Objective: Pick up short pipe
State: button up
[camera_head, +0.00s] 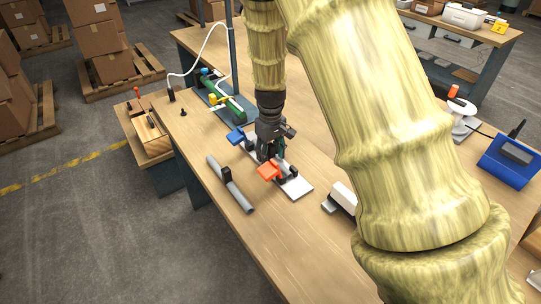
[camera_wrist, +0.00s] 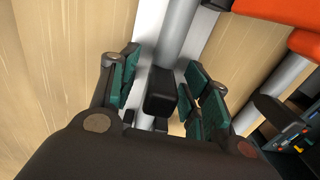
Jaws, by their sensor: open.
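A short grey pipe (camera_wrist: 178,28) with a black block (camera_wrist: 160,92) around it lies over a white plate (camera_wrist: 150,22) in the wrist view. My gripper (camera_wrist: 163,64) is open around it, with teal pads to the left and right of the pipe and block. Gaps show between pads and pipe. In the head view my gripper (camera_head: 270,152) points down over the white plate (camera_head: 297,188), between a blue clamp handle (camera_head: 236,136) and an orange clamp handle (camera_head: 269,171). The gripper hides most of the short pipe there.
A longer grey pipe (camera_head: 241,198) with a black collar lies left of the plate. A white device (camera_head: 342,197) and a blue bin (camera_head: 510,162) are to the right. The front tabletop is clear.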

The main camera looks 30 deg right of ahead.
jog(key=shift+f, duration=0.2)
jog(key=shift+c, duration=0.3)
grip_shut()
jog(key=shift+r, duration=0.1)
